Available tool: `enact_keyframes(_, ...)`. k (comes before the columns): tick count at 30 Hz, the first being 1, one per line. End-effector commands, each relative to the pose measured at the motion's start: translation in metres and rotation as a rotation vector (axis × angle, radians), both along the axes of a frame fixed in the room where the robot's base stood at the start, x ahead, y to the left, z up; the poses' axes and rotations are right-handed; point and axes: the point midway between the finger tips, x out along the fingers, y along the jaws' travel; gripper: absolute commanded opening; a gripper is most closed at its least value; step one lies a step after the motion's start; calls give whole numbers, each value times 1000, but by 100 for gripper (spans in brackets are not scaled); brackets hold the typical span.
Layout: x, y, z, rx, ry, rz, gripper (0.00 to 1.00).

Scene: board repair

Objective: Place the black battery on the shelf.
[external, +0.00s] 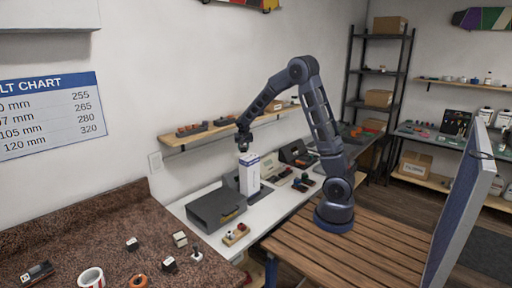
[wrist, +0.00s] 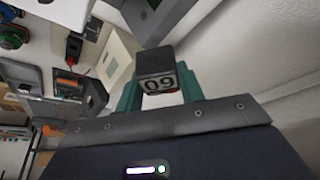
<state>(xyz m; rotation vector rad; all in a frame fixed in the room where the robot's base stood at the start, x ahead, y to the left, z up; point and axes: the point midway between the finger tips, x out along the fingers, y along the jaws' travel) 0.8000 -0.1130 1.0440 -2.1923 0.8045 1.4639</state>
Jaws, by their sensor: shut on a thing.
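My gripper (wrist: 160,88) shows two teal fingers in the wrist view, shut on a small black block with a white "60" label, taken to be the black battery (wrist: 156,62). In the external view my gripper (external: 243,144) hangs above a tall white box, close in front of the wall; the block is too small to make out clearly there. The wooden wall shelf (external: 172,142) runs along the wall behind my gripper, with several dark and orange items on it.
The white box (external: 249,174) stands on the white bench beside a grey case (external: 214,208). Several devices stand further right on the bench. A brown speckled counter (external: 80,228) at the front left holds small blocks, a mug and a tape roll. Bare shelf wood shows between items.

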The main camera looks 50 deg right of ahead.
Motion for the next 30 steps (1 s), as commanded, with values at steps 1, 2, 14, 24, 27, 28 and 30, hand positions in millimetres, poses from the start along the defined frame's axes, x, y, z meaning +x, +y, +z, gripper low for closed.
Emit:
enact_keyframes(1, -2, -11, 6, 0, -2, -32, 13)
enact_keyframes(2, -3, -18, 9, 0, -1, -52, 13)
enact_keyframes(14, -29, -146, 62, 0, -3, -339, 13)
enact_keyframes(24, -44, -239, 132, 1, -4, -510, 13)
enact_keyframes(27, -30, -246, 161, 0, -4, -498, 13)
enact_keyframes(28, -25, -246, 169, 0, -5, -487, 13)
enact_keyframes(30, -10, -242, 188, 0, -5, -459, 13)
